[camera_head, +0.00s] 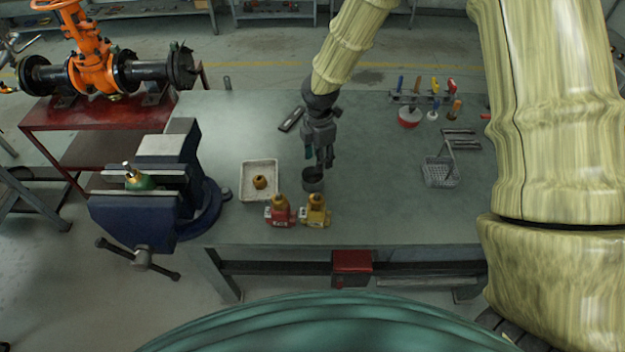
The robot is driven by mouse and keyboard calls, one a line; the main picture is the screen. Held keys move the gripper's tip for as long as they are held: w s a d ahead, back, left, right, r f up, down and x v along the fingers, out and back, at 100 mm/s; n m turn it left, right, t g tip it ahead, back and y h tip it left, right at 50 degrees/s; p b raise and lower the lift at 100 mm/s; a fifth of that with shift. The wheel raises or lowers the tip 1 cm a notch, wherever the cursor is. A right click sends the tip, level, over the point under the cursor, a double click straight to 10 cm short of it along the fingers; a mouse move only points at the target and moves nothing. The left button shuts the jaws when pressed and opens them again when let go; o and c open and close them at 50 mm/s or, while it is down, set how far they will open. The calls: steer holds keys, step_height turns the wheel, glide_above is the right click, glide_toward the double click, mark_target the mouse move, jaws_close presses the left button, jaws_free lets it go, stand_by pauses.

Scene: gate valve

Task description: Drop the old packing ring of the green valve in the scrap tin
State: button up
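The green valve (140,183) is clamped in the blue vise (135,218) at the left, with a brass stem pointing up. A small dark round tin (313,182), which looks like the scrap tin, stands on the bench. My gripper (325,164) points down over the tin's back edge, its fingertips close to the rim. I cannot tell whether the fingers are apart, or whether anything is between them. I cannot make out the old packing ring; the tin's inside is dark and partly hidden by my gripper.
A white tray (247,190) with a brass part (260,182) lies left of the tin. A tool rack (425,98) and a wire basket (440,174) are at the right. The bench between is clear.

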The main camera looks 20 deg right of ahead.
steer(key=shift+r, duration=0.15)
step_height(320, 180, up, 12)
stand_by(0.6)
stand_by(0.3)
